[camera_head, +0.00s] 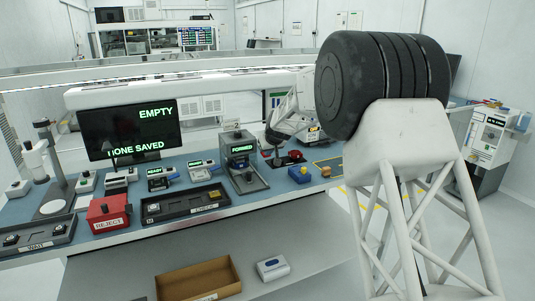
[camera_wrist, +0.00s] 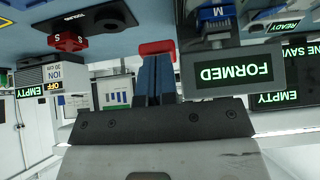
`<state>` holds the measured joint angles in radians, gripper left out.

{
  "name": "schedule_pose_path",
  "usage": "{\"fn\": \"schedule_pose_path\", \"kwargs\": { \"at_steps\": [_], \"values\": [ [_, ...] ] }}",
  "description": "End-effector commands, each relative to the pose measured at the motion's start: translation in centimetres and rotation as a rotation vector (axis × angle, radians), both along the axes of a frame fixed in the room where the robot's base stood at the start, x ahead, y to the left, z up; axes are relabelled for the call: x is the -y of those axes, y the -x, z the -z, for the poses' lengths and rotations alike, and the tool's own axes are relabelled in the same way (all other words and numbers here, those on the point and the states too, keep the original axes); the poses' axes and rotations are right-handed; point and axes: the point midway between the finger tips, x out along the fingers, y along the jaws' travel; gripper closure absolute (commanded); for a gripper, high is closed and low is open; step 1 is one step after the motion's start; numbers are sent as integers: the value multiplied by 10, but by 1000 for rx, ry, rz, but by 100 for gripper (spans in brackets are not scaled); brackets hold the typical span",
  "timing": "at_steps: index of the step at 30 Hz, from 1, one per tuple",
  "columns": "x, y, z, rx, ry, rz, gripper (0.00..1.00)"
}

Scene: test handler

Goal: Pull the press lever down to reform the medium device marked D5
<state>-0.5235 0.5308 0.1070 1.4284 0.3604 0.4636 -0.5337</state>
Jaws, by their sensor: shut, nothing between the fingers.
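The press (camera_head: 245,180) stands on the blue bench top near the middle, its screen reading FORMED. In the wrist view, which is upside down, the FORMED screen (camera_wrist: 234,73) is right of my fingers. The red lever handle (camera_wrist: 157,47) lies across the tips of my gripper (camera_wrist: 155,62); I cannot tell whether they touch. My gripper's blue fingers are shut with nothing between them. A blue part marked M (camera_wrist: 217,13) shows near the press; no D5 mark is readable.
A red REJECT box (camera_head: 108,214), a black tray (camera_head: 160,215) and a WAIT tray (camera_head: 60,236) line the bench front. A monitor (camera_head: 115,128) stands behind. A red S-marked part (camera_wrist: 68,42) is near my fingers. A blue block (camera_head: 299,175) sits right of the press.

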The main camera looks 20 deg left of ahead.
Motion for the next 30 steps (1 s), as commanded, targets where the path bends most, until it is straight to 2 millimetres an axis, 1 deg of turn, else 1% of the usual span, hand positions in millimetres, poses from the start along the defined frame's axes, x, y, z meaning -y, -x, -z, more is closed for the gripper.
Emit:
{"fn": "schedule_pose_path", "kwargs": {
  "at_steps": [5,24,30],
  "values": [
    [4,4,-25,2,0,-2,100],
    [41,41,-81,2,0,0,100],
    [49,48,-94,2,0,0,100]
  ]
}}
